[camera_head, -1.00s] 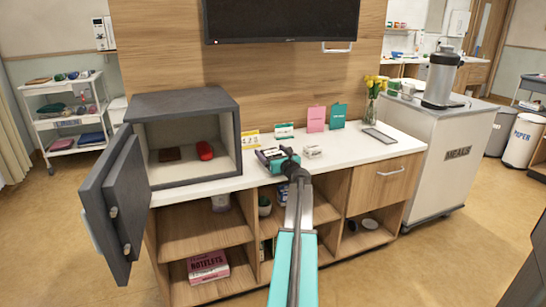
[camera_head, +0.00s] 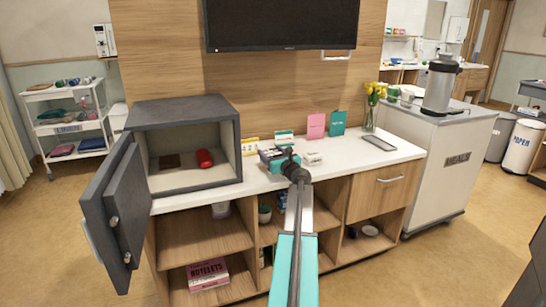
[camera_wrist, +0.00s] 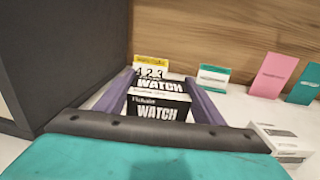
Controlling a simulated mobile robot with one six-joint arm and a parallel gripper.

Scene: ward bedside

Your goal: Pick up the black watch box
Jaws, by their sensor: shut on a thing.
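The black watch box (camera_wrist: 158,108), with white "WATCH" lettering, sits between the two purple fingers of my gripper (camera_wrist: 160,80) in the wrist view. The gripper is shut on it. In the head view my gripper (camera_head: 275,157) is at the white counter, right of the open safe, and its own body largely hides the box. I cannot tell whether the box is clear of the counter top.
The dark grey safe (camera_head: 180,108) stands close on the left, its door (camera_head: 117,205) swung open. A small white box (camera_head: 313,159) lies just right of the gripper. Cards, including a pink one (camera_head: 315,126), stand behind. A flower vase (camera_head: 371,115) is farther right.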

